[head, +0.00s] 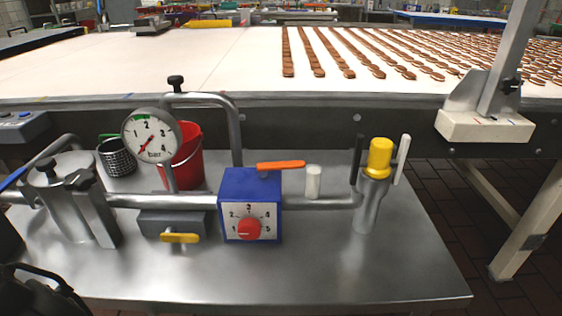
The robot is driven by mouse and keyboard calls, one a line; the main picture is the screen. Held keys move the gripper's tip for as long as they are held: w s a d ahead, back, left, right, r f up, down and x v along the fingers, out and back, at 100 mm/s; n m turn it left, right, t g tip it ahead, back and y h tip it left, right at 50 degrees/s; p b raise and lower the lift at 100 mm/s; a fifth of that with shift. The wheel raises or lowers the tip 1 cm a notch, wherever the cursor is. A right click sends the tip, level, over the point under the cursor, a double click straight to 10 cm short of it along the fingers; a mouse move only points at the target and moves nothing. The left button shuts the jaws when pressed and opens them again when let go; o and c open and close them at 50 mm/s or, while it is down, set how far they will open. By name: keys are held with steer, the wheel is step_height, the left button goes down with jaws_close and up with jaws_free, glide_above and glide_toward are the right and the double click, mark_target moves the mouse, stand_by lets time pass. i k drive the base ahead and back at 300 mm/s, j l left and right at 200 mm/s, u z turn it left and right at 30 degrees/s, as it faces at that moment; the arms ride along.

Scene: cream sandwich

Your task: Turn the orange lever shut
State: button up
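The orange lever (281,165) sits on top of the blue box (250,190) on the steel table. It lies roughly level, its free end pointing right, about in line with the horizontal pipe (320,203). The box front has a numbered dial with a red knob (249,229). A dark shape at the lower left edge looks like part of my arm or my gripper (42,288). It is cut off by the frame, well left of the lever and apart from it. Its fingers cannot be made out, and nothing is seen held.
A pressure gauge (152,136), a bent pipe (238,125) and a red bucket (187,158) stand left of the lever. A white post (313,182) and a yellow-capped valve (379,158) stand right. The steel table (330,270) is bare in front. A conveyor with biscuits runs behind.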

mark_target(262, 169)
steer(key=k+l, duration=0.8)
steer(key=l, duration=0.2)
steer(key=i, duration=1)
steer(key=j+u, duration=0.05)
